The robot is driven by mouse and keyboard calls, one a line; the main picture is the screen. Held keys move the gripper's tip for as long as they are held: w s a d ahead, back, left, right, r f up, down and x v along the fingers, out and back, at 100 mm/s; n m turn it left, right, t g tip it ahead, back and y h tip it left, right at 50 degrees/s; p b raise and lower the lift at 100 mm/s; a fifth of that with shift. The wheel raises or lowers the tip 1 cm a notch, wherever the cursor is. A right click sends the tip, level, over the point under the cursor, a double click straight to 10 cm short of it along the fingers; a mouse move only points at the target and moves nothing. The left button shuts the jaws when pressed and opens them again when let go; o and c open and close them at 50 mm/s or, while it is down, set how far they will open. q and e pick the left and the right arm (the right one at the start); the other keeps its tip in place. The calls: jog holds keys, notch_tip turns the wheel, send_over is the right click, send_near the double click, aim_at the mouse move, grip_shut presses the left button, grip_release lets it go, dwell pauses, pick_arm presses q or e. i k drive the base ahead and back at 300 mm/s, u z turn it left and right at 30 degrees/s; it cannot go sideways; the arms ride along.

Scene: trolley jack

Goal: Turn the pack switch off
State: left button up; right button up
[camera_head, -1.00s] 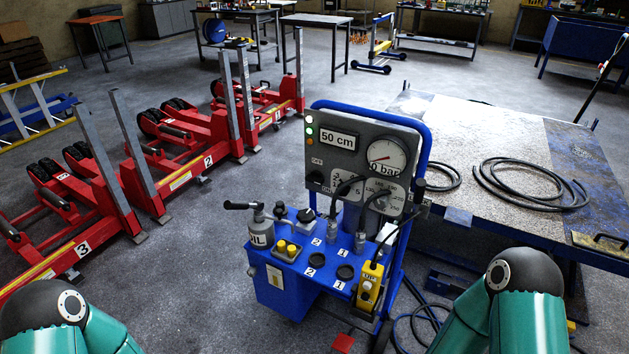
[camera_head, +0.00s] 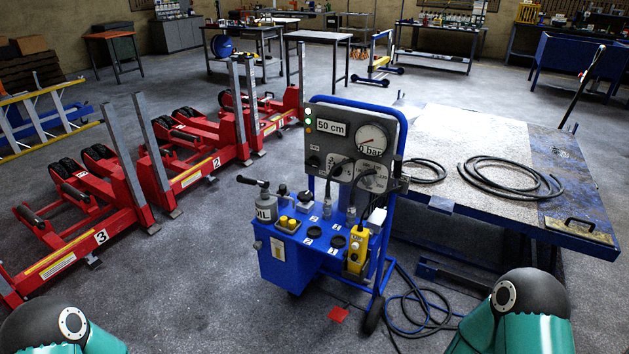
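The hydraulic pack (camera_head: 284,272) is a blue wheeled unit in the middle, with a grey upright panel (camera_head: 343,116) framed by a blue tube. A small black knob (camera_head: 314,161) at the panel's lower left, under a tiny label, looks like the pack switch; its setting is too small to read. Lit indicator lamps (camera_head: 308,121) sit above it at the panel's left edge. The panel reads "50 cm" and the round gauge (camera_head: 372,139) reads "0 bar". Both of my teal arms show at the bottom corners, apart from the pack. Neither gripper is in view.
A yellow pendant (camera_head: 357,250) hangs on the pack's front right. Red numbered jack units (camera_head: 101,237) stand at the left. A steel-topped table (camera_head: 437,137) with black hoses is at the right. Hoses (camera_head: 418,312) lie on the floor right of the pack.

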aim_at(313, 161)
jog(key=z, duration=0.1)
jog(key=k, duration=0.3)
jog(key=u, duration=0.65)
jog(key=i, duration=1.85)
jog(key=z, duration=0.55)
